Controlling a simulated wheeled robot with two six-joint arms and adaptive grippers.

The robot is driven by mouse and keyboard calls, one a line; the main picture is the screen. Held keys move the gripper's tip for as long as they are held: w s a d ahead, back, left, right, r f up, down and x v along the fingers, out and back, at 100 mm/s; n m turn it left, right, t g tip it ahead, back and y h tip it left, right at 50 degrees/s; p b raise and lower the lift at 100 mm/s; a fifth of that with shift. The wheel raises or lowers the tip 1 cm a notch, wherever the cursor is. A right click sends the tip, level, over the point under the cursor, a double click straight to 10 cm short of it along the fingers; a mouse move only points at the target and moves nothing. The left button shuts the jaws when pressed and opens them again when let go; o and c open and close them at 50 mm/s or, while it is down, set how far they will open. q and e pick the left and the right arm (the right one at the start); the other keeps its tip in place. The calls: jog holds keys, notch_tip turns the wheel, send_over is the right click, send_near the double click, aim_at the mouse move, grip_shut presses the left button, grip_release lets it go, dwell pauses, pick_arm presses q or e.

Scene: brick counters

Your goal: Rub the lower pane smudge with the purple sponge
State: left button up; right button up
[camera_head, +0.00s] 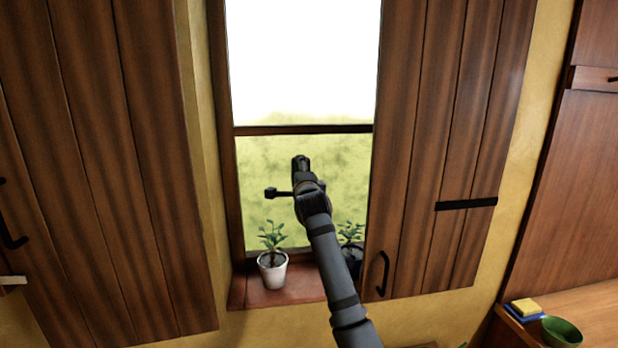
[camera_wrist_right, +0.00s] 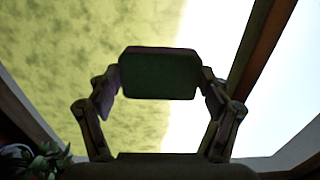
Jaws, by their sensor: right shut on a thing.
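The window's lower pane (camera_head: 265,180) shows yellow-green with darker mottled patches. I cannot tell a distinct smudge from the view through the glass. My right gripper (camera_head: 301,165) is in front of the pane, a little below the crossbar. In the right wrist view it is shut on the sponge (camera_wrist_right: 160,75), a dark block with a purplish upper edge and a dark greenish face. The sponge is in front of the pane, and I cannot tell whether it touches the glass. In the head view the sponge is hidden by the gripper. My left gripper is out of view.
A white-potted plant (camera_head: 272,270) and a dark-potted plant (camera_head: 352,255) stand on the sill (camera_head: 295,292), beside my right arm. Wooden shutters (camera_head: 455,120) flank the window. At lower right, a yellow sponge (camera_head: 526,307) and green bowl (camera_head: 561,331) sit on a counter.

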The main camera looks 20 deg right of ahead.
jog(key=shift+w+a+r+b, duration=0.1)
jog(key=shift+w+a+b, duration=0.15)
jog(key=shift+a, duration=0.75)
jog(key=shift+w+a+b, duration=0.1)
jog(key=shift+w+a, duration=0.25)
jog(key=shift+a, duration=0.6)
jog(key=shift+w+a+b, duration=0.25)
jog(key=shift+w+a, duration=0.05)
jog(key=shift+a, duration=0.65)
jog(key=shift+w+a+b, duration=0.25)
jog(key=shift+a, duration=0.65)
jog(key=shift+s, duration=0.1)
jog(key=shift+s, duration=0.25)
jog(key=b+v, duration=0.1)
jog(key=v, duration=0.4)
jog(key=shift+s+b, duration=0.15)
jog(key=shift+b, duration=0.25)
